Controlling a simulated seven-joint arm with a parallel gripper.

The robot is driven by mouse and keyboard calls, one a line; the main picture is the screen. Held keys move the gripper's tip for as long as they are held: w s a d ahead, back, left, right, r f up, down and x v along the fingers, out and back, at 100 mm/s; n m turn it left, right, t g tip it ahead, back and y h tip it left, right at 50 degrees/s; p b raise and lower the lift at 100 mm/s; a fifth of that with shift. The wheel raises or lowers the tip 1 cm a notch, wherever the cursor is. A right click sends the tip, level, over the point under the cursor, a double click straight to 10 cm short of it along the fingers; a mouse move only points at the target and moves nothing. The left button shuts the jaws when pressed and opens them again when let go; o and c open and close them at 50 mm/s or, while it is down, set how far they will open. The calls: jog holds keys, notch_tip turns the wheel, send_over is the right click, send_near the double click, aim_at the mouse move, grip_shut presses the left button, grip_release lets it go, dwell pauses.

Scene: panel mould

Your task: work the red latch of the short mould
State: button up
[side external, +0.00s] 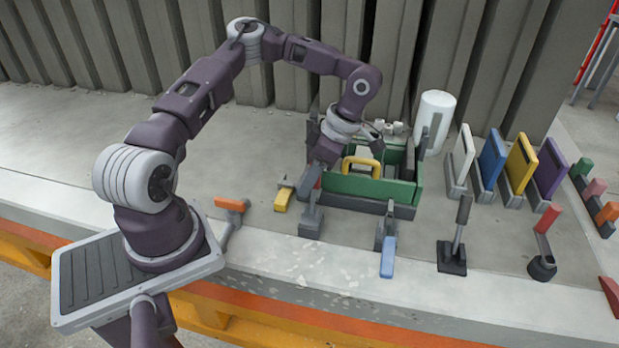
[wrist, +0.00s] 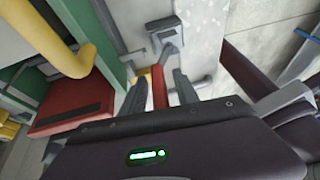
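The red latch (side external: 308,182) stands at the front left corner of the green mould (side external: 365,187), on a grey bracket. In the wrist view the red bar of the latch (wrist: 158,88) lies between the two fingers of my gripper (wrist: 160,88). The fingers are apart, with a narrow gap seeming to show on each side of the bar. In the side view my gripper (side external: 315,168) is low over the latch, and its fingertips are hard to make out. The mould has a yellow handle (side external: 360,162), and a red block (wrist: 72,96) shows beside it in the wrist view.
A yellow-tipped latch (side external: 282,199) and an orange-tipped one (side external: 232,204) stand to the left. A blue-tipped latch (side external: 388,257) is at the front. Coloured panels (side external: 491,157), a white cylinder (side external: 435,112) and levers (side external: 544,240) stand to the right. The front ledge is mostly clear.

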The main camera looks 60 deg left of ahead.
jog(key=shift+r, duration=0.1)
jog(key=v, duration=0.7)
